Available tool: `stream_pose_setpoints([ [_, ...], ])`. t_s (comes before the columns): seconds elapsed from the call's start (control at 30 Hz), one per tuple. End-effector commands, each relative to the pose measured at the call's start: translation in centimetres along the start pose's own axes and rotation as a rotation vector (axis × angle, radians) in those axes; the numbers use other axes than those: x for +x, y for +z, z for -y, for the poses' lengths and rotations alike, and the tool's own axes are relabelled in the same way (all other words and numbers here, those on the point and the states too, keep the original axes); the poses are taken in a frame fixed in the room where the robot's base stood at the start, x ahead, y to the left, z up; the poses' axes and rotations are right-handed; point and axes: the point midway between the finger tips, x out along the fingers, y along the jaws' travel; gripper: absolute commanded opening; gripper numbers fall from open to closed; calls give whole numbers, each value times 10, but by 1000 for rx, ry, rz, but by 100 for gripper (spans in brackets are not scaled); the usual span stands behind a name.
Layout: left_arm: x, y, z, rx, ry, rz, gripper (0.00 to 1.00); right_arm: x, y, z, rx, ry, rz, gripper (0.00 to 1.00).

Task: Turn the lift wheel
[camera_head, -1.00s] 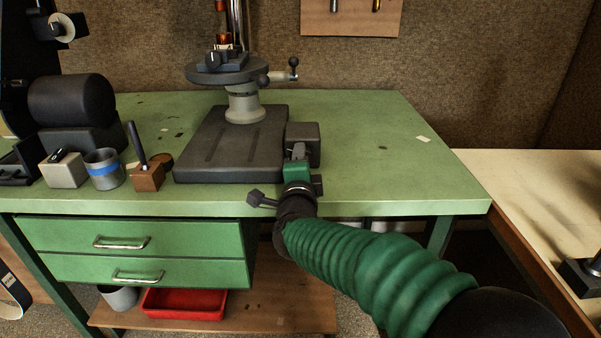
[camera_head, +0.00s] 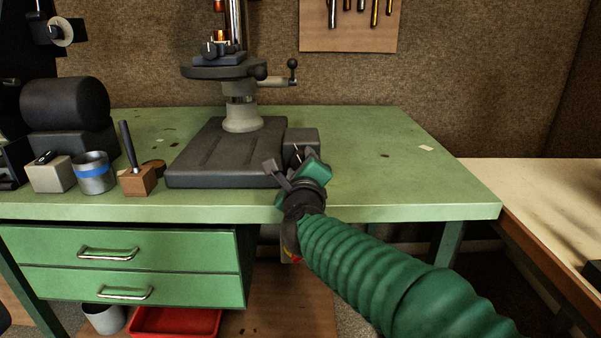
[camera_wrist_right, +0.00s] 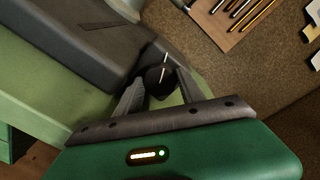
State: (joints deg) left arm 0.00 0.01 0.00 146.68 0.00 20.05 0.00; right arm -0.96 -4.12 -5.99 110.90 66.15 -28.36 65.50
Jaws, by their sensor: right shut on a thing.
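The lift wheel appears to be the small dark knob (camera_wrist_right: 155,80) with a white line in the right wrist view, beside a grey box. My right gripper (camera_wrist_right: 157,92) has its two fingers closed around it, with the green palm below. In the head view my right gripper (camera_head: 300,165) is tilted at the right side of the press base (camera_head: 222,155), just in front of the grey box (camera_head: 303,138), and hides the wheel. The round press table (camera_head: 222,70) stands above the base on a grey column (camera_head: 241,118). My left gripper is not in view.
A ball-ended lever (camera_head: 292,72) sticks out right of the press table. A wooden block (camera_head: 138,182) with a handle, a blue-banded cup (camera_head: 94,175) and a grey block (camera_head: 50,173) stand left. The green bench (camera_head: 400,165) is mostly clear on the right.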

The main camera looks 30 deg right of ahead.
Motion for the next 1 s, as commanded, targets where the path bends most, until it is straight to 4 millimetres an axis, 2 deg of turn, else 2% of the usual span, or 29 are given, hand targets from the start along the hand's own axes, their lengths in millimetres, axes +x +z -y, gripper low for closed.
stream_pose_setpoints([
  [0.03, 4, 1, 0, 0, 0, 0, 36, 1, -5, -7, 12, 12, -6, 6],
  [0.6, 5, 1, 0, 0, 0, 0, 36, 1, -4, -6, 48, 13, -4, 6],
  [0.63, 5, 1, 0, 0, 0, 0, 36, 1, -4, -6, 48, 13, -4, 47],
  [0.8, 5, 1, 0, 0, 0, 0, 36, 1, -3, -5, 47, 10, -2, 68],
  [1.0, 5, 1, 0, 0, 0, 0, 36, 0, -2, -4, 47, 8, 1, 68],
])
